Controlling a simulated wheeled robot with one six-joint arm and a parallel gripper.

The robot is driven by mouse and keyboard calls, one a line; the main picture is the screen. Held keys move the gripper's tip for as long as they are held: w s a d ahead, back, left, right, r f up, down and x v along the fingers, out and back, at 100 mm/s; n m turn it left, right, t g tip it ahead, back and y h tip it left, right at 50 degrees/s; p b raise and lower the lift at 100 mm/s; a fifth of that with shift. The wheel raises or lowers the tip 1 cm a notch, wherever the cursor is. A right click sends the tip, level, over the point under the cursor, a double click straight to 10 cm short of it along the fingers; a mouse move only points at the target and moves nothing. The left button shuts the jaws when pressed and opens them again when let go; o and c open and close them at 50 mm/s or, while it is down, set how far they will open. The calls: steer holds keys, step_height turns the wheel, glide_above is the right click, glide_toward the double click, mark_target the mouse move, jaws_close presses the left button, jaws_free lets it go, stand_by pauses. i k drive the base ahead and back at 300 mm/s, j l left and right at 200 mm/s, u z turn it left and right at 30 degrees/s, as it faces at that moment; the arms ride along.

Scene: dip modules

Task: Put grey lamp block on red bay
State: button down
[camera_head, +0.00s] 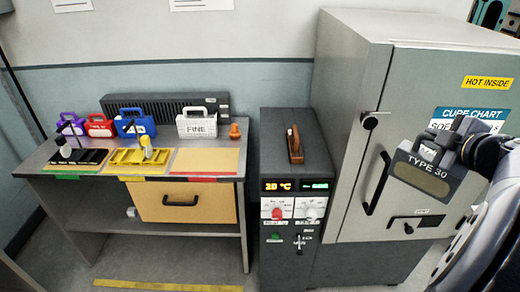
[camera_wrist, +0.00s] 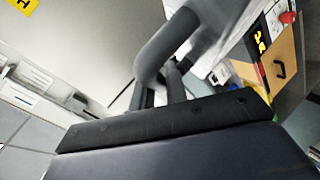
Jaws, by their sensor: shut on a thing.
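A grey block marked TYPE 30 (camera_head: 425,175), with a handle on top, hangs in the air at the right of the head view, in front of the cabinet. My gripper (camera_head: 452,145) is shut on its handle. In the wrist view a grey bent bar and dark surfaces fill the middle and bottom; their exact contact is unclear. The red bay (camera_head: 207,162) is a tan mat with a red front strip at the right end of the workbench. Its surface looks empty. The held block is well to the right of the bay and apart from it.
Purple (camera_head: 70,124), red (camera_head: 99,126), blue (camera_head: 134,123) and white (camera_head: 197,124) handled blocks stand behind.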

mark_target(206, 159)
steer(key=i+j, duration=0.1)
steer(key=j, duration=0.25)
steer(key=i+j, duration=0.1)
steer(key=j, duration=0.25)
steer(key=i+j, duration=0.15)
steer(key=j, duration=0.2)
steer(key=i+j+z, duration=0.1)
steer(key=i+j, duration=0.85)
steer(key=i, duration=0.15)
